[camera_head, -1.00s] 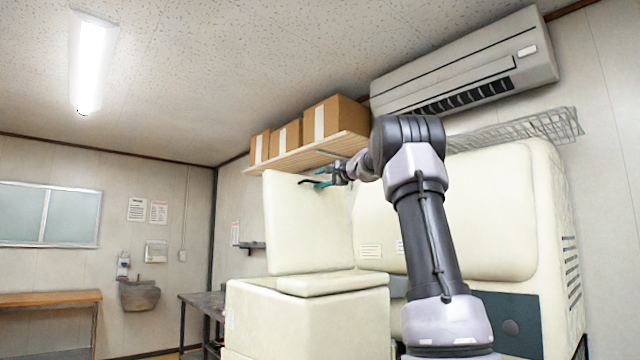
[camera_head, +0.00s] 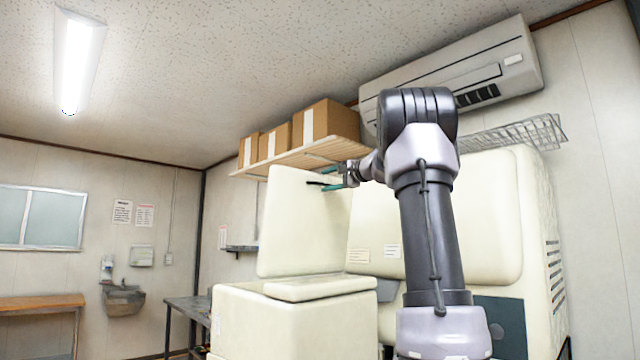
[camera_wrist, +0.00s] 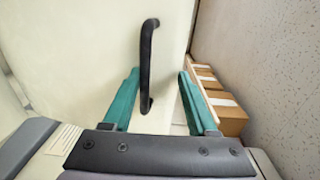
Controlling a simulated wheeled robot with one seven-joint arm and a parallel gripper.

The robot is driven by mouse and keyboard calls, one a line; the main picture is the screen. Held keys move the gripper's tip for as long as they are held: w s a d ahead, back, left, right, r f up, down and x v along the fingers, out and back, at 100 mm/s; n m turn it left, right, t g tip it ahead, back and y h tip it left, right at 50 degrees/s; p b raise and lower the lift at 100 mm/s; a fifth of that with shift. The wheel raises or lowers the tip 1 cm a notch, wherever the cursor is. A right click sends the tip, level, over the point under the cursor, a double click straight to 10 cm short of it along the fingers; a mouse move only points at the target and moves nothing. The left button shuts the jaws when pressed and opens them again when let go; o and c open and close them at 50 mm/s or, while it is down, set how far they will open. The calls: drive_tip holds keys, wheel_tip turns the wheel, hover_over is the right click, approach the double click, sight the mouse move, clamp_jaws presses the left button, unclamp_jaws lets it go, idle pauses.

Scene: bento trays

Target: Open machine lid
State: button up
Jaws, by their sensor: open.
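The cream machine (camera_head: 295,318) stands in the middle of the head view. Its lid (camera_head: 298,225) is raised and stands nearly upright behind the machine's top. A black bar handle (camera_wrist: 148,62) on the lid shows in the wrist view. My gripper (camera_head: 328,187) is at the upper right part of the lid. In the wrist view its two teal fingers (camera_wrist: 154,85) are spread apart, and the lower part of the handle lies between them. I cannot tell whether either finger touches the handle.
A wooden shelf (camera_head: 300,157) with cardboard boxes (camera_head: 317,122) is on the wall just above and behind the lid. A larger cream machine (camera_head: 500,215) stands at right under an air conditioner (camera_head: 460,75). A metal table (camera_head: 186,312) is at left. A wire rack (camera_head: 515,133) is at upper right.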

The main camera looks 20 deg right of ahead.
drive_tip(key=shift+s+d+r, duration=0.1)
drive_tip(key=shift+s+r, duration=0.2)
drive_tip(key=shift+s, duration=0.1)
drive_tip(key=v, duration=1.2)
idle(0.8)
drive_tip(key=shift+s+d+f, duration=0.1)
drive_tip(key=shift+f, duration=0.05)
idle(0.4)
